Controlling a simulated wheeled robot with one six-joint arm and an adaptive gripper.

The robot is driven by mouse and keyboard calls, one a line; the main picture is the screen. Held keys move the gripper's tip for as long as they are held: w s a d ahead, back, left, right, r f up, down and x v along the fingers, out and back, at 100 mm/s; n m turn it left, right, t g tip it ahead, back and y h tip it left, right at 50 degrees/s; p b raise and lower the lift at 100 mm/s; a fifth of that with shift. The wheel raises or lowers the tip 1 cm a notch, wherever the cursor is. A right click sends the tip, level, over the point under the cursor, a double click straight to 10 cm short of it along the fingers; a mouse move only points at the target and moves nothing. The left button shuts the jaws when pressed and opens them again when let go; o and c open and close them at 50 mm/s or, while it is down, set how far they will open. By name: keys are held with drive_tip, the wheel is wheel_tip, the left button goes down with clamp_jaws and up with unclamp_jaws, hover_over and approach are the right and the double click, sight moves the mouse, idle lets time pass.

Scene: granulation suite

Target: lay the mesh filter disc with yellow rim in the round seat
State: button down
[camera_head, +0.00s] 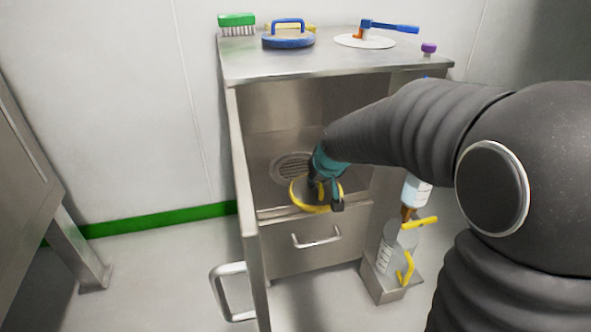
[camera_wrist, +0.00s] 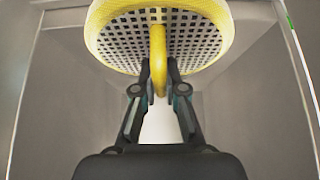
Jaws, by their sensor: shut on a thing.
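The mesh filter disc with a yellow rim (camera_head: 298,203) is held at the cabinet opening in the head view. In the wrist view the disc (camera_wrist: 120,36) shows its grid and a yellow handle in its middle. My gripper (camera_wrist: 158,78) is shut on that handle. It also shows in the head view (camera_head: 326,196), partly hiding the disc. The round seat (camera_head: 283,163), with a slatted grille, lies on the cabinet floor behind and to the left of the disc. My gripper and the disc hide its front right part. I cannot tell the height of the disc above the floor.
The steel cabinet top (camera_head: 335,62) bears a green brush (camera_head: 237,20), a blue-handled lid (camera_head: 288,40) and a white disc with a blue handle (camera_head: 365,41). An open door (camera_head: 240,185) bounds the left. A holder (camera_head: 385,279) with a jug and bottle stands right.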

drive_tip(key=w+a, duration=0.1)
drive_tip(key=w, duration=0.4)
drive_tip(key=w+a, duration=0.2)
drive_tip(key=w, duration=0.4)
drive_tip(key=w+a, duration=0.1)
drive_tip(key=w, duration=0.4)
drive_tip(key=shift+w+a, duration=0.2)
drive_tip(key=shift+w, duration=0.1)
drive_tip(key=shift+f, duration=1.75)
drive_tip(key=shift+f+b, duration=0.35)
drive_tip(key=shift+b, duration=0.1)
drive_tip(key=c, duration=1.2)
unclamp_jaws()
drive_tip(key=shift+c, duration=0.2)
